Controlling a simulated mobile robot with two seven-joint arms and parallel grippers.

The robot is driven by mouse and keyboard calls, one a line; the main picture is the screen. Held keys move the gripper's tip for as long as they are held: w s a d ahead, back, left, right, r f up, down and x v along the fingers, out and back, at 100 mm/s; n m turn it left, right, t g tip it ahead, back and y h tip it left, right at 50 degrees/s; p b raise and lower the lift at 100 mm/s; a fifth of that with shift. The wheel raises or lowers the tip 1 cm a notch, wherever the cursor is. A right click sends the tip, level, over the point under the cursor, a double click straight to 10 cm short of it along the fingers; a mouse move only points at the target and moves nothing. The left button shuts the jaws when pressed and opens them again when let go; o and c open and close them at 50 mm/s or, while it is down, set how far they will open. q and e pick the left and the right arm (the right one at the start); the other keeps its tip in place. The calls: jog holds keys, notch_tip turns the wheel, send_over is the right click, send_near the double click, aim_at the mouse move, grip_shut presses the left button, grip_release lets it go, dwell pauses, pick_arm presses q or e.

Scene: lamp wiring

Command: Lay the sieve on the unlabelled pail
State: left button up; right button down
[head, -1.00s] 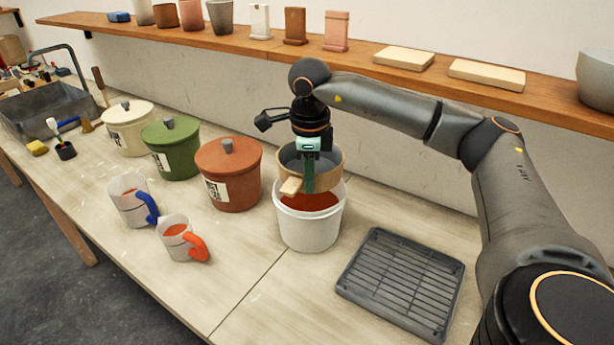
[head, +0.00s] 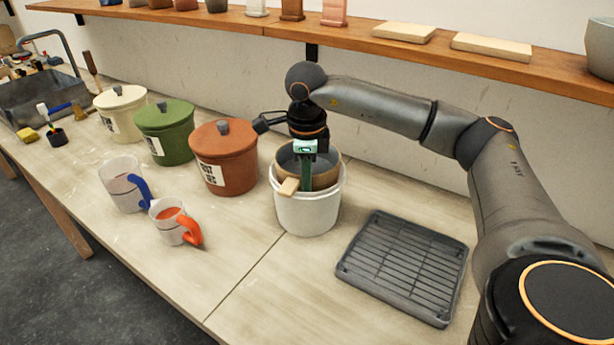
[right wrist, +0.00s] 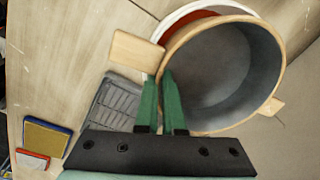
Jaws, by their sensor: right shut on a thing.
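The sieve, a round wooden hoop with wooden tabs (head: 327,177), is at the mouth of the white unlabelled pail (head: 308,216). Its lower part is hidden behind the pail's front rim, and one tab (head: 288,187) lies over that rim. My right gripper (head: 307,184) is shut on the sieve's wall, its green fingers pointing down. In the right wrist view, the fingers (right wrist: 160,90) grip the hoop (right wrist: 225,75), and the pail's white rim (right wrist: 183,12) and red contents show beside it. I cannot tell whether the sieve's weight rests on the pail. My left gripper is out of view.
Labelled lidded pails in terracotta (head: 225,160), green (head: 165,133) and cream (head: 120,113) stand left of the white pail. Two mugs (head: 124,187) (head: 173,225) stand in front. A dark rack tray (head: 405,268) lies at right. A wall shelf (head: 400,50) runs behind.

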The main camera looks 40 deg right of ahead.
dwell(0.6)
jog(key=c, duration=0.9)
grip_release()
jog(key=shift+a+f, duration=0.1)
jog(key=shift+f, duration=0.05)
jog(key=shift+c, duration=0.2)
notch_tip(320, 180, up, 13)
jog(key=shift+s+a+f+p, duration=0.15)
jog(key=shift+s+a+p, duration=0.1)
jog(key=shift+s+p, duration=0.15)
